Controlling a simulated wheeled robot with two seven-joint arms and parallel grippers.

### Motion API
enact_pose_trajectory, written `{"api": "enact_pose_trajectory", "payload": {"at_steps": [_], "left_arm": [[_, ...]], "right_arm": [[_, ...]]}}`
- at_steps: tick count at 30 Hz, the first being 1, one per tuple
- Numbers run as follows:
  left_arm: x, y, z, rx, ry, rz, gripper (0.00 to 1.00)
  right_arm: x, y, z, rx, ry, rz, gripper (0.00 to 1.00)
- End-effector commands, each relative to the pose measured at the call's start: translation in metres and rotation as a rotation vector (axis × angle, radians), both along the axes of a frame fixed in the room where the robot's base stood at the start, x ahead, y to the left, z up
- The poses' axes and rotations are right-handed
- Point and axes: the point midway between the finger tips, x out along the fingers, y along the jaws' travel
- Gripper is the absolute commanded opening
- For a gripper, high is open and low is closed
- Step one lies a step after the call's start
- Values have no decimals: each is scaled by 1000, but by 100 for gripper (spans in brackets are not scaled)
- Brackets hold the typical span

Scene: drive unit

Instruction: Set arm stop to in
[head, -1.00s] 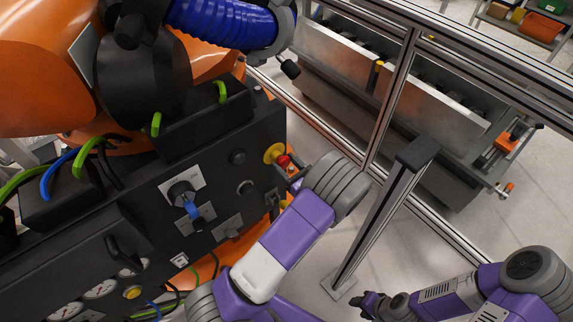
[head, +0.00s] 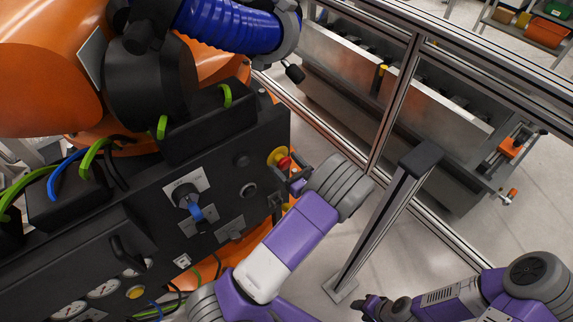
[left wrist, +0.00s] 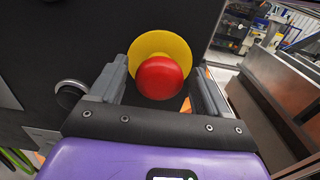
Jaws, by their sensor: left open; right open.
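The arm stop is a red mushroom button (head: 284,163) on a yellow disc, at the right end of the black control panel (head: 150,235). In the left wrist view the red button (left wrist: 159,78) stands out in front of its yellow disc (left wrist: 172,46). My left gripper (head: 292,180) is at the button, with its fingers open on either side of it. In the left wrist view the left gripper (left wrist: 160,90) frames the button between its fingers, with no clear contact. My right gripper (head: 368,306) is low at the right, open and empty, away from the panel.
A blue-handled rotary switch (head: 188,200) is on the panel left of the button. A round knob (left wrist: 70,94) lies close to the left finger. A metal post (head: 385,220) and a fence frame (head: 398,95) stand to the right.

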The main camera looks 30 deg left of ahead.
Motion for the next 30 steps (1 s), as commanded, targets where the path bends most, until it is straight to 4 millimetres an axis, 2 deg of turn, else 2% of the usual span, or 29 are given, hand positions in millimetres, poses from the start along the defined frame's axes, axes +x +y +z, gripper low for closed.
{"api": "enact_pose_trajectory", "payload": {"at_steps": [13, 18, 30], "left_arm": [[-24, -61, 1, 0, 0, -3, 77], [-28, -68, 0, 1, 0, -1, 77], [-28, -68, 0, 0, 0, 0, 77]], "right_arm": [[0, 0, 15, 0, 0, 0, 43], [0, 0, 16, 0, 0, 0, 43], [0, 0, 16, 0, 0, 0, 43]]}}
